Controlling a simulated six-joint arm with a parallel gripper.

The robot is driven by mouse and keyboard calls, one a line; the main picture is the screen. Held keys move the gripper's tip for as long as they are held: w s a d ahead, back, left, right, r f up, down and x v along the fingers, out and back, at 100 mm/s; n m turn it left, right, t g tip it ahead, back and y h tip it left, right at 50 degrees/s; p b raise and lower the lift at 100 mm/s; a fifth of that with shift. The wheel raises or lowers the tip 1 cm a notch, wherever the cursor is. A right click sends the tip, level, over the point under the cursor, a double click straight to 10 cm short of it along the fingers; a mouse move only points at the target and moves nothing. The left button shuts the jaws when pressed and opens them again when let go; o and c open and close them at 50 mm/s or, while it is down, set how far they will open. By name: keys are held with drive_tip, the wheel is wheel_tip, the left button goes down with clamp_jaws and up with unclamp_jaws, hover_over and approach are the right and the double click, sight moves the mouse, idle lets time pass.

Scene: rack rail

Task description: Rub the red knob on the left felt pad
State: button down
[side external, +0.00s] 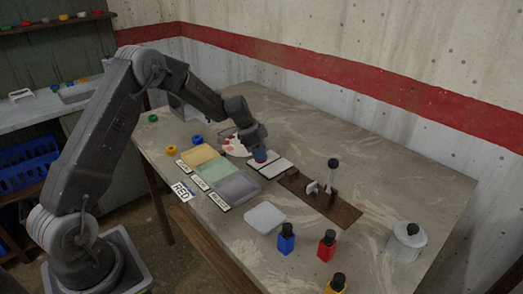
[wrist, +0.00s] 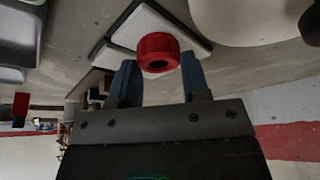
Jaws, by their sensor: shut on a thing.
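My gripper (side external: 261,154) is low over the white felt pads near the middle of the table. In the wrist view, its two blue fingertips (wrist: 158,74) are closed around a red knob (wrist: 157,52) with a dark hole in its face. The knob is hidden by the gripper in the side view. One white pad (wrist: 193,32) lies right behind the knob in the wrist view, and a second pad (wrist: 107,57) shows beside it. In the side view, the right pad (side external: 276,168) is clear, and the left pad (side external: 254,165) is partly covered by my gripper. I cannot tell whether the knob touches a pad.
A brown rail (side external: 345,213) with a black-topped upright post stands right of the pads. Yellow, green and grey labelled trays (side external: 216,173) lie left. A white dish (side external: 264,218), several small bottles (side external: 327,246) and a white jar (side external: 406,243) stand nearer the front.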

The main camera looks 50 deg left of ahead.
drive_tip(key=shift+s, duration=0.65)
drive_tip(key=shift+w, duration=2.85)
drive_tip(key=shift+s, duration=2.85)
drive_tip(key=shift+w, duration=2.85)
drive_tip(key=shift+s+f, duration=0.15)
drive_tip(key=shift+s, duration=2.7)
drive_tip(key=shift+w, duration=1.5)
